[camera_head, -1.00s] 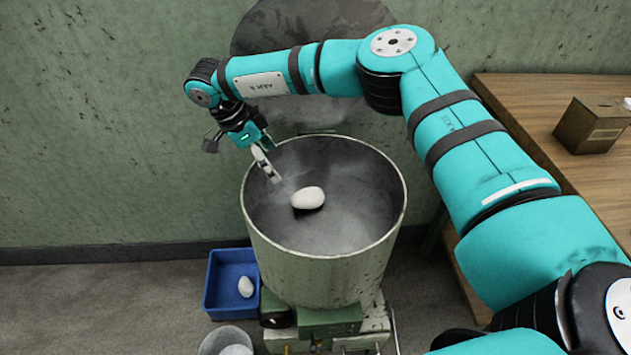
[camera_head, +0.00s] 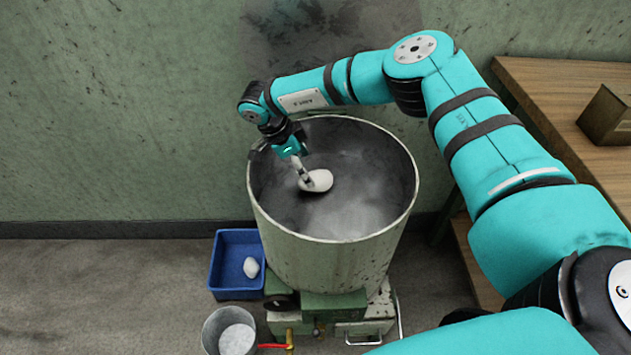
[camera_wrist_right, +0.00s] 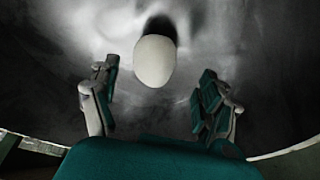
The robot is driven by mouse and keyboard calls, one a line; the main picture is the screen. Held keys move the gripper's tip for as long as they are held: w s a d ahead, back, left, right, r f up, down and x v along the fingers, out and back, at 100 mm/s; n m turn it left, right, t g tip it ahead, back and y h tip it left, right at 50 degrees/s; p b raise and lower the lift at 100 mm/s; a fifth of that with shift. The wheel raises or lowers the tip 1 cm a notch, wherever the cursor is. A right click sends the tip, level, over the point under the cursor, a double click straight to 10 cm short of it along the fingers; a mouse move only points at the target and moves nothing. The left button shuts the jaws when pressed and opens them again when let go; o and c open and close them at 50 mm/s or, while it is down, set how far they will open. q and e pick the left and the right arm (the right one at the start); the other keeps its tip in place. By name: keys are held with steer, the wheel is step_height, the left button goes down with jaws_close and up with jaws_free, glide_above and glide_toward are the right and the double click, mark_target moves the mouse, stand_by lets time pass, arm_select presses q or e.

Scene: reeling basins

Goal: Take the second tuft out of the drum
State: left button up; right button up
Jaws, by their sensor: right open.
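A white, egg-shaped tuft (camera_head: 318,181) lies inside the grey-green metal drum (camera_head: 330,262). My right gripper (camera_head: 306,180) reaches down into the drum from the upper left, and its fingers are at the tuft's left side in the head view. In the right wrist view the tuft (camera_wrist_right: 155,61) is just beyond and between the two open fingers (camera_wrist_right: 155,98), with dark space on either side, so they do not appear closed on it. Another white tuft (camera_head: 251,267) lies in the blue bin (camera_head: 222,291) beside the drum. My left gripper is out of view.
A metal bucket (camera_head: 211,333) with white contents stands on the floor in front of the bin. A wooden table (camera_head: 560,85) with a box (camera_head: 607,117) is at the right. The drum's rim surrounds my gripper. A green wall is behind.

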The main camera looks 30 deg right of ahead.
mark_target(314, 175)
steer(key=d+f, duration=0.1)
steer(key=f, duration=0.1)
steer(key=s+d+f, duration=0.1)
steer(key=shift+s+d+f+b, duration=0.2)
steer(key=shift+f+b, duration=0.1)
steer(key=shift+f, duration=0.1)
steer(key=shift+d+f, duration=0.15)
steer(key=shift+f, duration=0.2)
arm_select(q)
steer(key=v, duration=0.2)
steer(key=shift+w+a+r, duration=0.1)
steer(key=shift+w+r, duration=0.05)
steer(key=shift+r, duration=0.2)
arm_select(e)
steer(key=c, duration=1.3)
